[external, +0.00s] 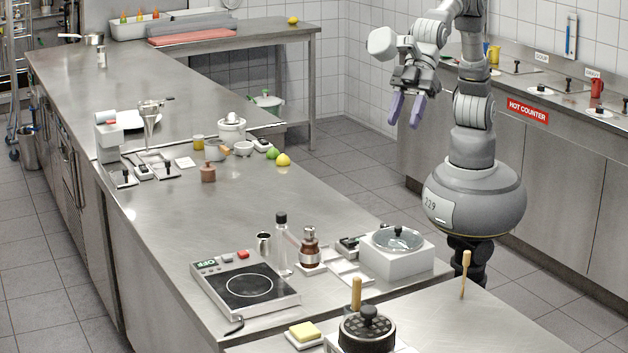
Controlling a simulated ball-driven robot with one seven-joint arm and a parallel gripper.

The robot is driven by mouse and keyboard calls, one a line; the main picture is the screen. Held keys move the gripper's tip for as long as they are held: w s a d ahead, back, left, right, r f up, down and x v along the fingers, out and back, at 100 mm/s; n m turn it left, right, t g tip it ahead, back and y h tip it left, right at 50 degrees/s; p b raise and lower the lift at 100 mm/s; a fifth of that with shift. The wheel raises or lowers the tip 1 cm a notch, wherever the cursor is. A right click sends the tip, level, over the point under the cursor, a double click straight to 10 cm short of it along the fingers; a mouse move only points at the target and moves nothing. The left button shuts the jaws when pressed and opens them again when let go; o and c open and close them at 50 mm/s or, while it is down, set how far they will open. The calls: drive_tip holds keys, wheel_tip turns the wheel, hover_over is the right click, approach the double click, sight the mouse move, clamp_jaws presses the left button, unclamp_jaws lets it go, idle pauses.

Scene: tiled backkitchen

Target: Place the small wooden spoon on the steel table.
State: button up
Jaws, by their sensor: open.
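My gripper (407,108) hangs in the air at the upper right, its two purple fingers pointing down, apart and empty. The steel table (250,212) is the long counter that runs from the back left to the front. No spoon shows plainly. Two light wooden, handle-like sticks stand upright at the front: one wooden stick (465,274) on the right of the front surface, and another wooden stick (356,293) behind a black round pot. I cannot tell which, if either, is the small wooden spoon. My gripper is far from both.
A hot plate (245,287), a clear bottle (282,245), a brown bottle (310,248) and a white cooker with a glass lid (397,240) crowd the near counter. The black pot (367,330) stands in front. Lemons, limes and jars sit mid-counter. Bare steel lies between these groups.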

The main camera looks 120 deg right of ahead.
drive_tip(key=w+d+r+m+t, duration=0.1)
drive_tip(key=d+r+m+t, duration=0.25)
drive_tip(key=d+r, duration=1.25)
drive_tip(key=s+d+r+m+t+h, duration=0.1)
drive_tip(key=s+d+r+t+h, duration=0.1)
drive_tip(key=s+d+r, duration=0.2)
drive_tip(key=s+d+r+m+t+h, duration=0.1)
drive_tip(key=s+d+r, duration=0.4)
drive_tip(key=d+r, duration=0.6)
wheel_tip(320, 180, up, 2)
drive_tip(key=shift+s+d+r+t+h, duration=0.2)
drive_tip(key=shift+t+h, duration=0.4)
drive_tip(key=shift+t, duration=0.45)
drive_tip(key=shift+f+m, duration=0.15)
drive_tip(key=shift+m, duration=0.1)
